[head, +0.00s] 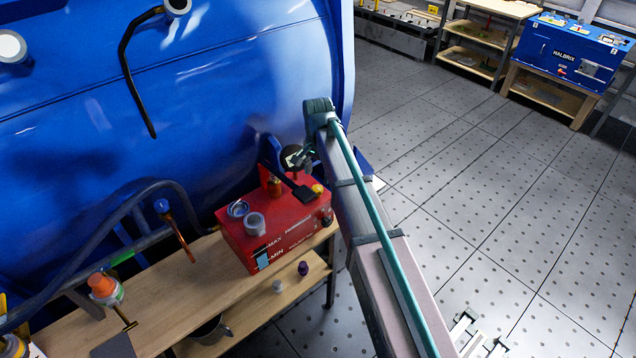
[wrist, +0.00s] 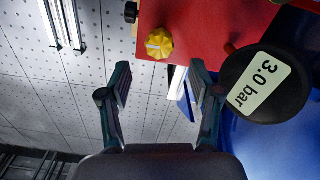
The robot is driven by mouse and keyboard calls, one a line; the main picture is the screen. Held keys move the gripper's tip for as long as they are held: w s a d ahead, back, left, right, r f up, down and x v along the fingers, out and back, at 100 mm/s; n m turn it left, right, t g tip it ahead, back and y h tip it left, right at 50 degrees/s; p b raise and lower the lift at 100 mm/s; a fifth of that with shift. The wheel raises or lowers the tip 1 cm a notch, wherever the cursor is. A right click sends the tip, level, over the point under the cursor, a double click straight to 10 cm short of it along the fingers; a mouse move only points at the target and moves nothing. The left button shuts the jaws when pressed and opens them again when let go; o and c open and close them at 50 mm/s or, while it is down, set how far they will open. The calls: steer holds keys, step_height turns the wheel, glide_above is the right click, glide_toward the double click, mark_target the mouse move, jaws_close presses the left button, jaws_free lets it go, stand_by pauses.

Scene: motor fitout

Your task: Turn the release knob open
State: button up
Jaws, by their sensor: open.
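A yellow lobed knob (head: 318,190), which I take as the release knob, sits on the right end of a red box (head: 285,238) marked MAX and MIN. The knob also shows in the wrist view (wrist: 159,43), with the red surface behind it. My gripper (wrist: 160,78) is open and empty. Its fingers point toward the knob, which lies past the fingertips and between them, apart from both.
A black round gauge reading 3.0 bar (wrist: 266,86) is close to the right finger. A black knob (wrist: 131,11) is on the box's edge. A grey cap (head: 255,224) is on the box, which stands on a wooden bench (head: 172,310). A blue tank (head: 230,90) rises behind.

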mark_target(318, 187)
steer(key=shift+f+p, duration=0.65)
steer(key=shift+f, duration=2.15)
steer(key=shift+c, duration=0.3)
steer(key=c, duration=1.1)
